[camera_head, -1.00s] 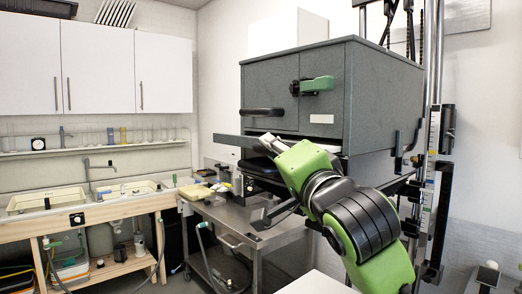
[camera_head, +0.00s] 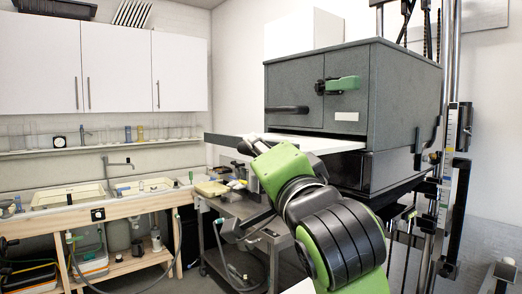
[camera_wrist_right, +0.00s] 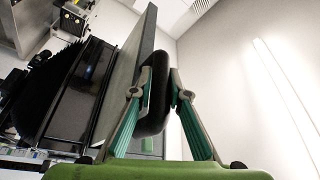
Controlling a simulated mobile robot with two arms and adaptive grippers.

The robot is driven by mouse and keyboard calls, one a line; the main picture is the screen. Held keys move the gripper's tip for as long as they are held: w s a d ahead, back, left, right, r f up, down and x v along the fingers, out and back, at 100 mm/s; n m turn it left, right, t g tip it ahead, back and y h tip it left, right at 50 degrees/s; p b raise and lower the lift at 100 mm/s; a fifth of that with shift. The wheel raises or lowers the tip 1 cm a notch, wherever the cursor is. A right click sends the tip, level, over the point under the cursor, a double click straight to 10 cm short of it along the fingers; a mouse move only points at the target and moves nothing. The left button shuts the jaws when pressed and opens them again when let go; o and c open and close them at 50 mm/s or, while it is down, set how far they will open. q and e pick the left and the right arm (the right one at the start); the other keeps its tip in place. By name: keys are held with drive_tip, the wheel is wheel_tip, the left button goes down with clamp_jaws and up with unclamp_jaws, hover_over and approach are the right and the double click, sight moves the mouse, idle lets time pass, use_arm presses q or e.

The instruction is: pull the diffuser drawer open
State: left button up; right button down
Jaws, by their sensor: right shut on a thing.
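The diffuser drawer stands partly out of the grey enlarger head (camera_head: 405,95). Its dark front edge (camera_head: 224,141) and pale inner panel (camera_head: 312,143) show in the head view. My right gripper (camera_head: 258,143) is at the drawer front, its fingertips mostly hidden behind my green wrist. In the right wrist view, the two fingers of my right gripper (camera_wrist_right: 156,92) are shut around a black bar handle (camera_wrist_right: 152,112) on the drawer's grey front panel (camera_wrist_right: 128,75). My left gripper is out of view.
Above the drawer are a black bar handle (camera_head: 287,110) and a green-handled latch (camera_head: 342,85) on the head's front. A steel trolley (camera_head: 237,207) stands below. A sink bench (camera_head: 120,198) is at the left. A vertical column (camera_head: 452,150) stands at right.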

drive_tip(key=c, duration=1.9)
unclamp_jaws()
drive_tip(key=v, duration=1.2)
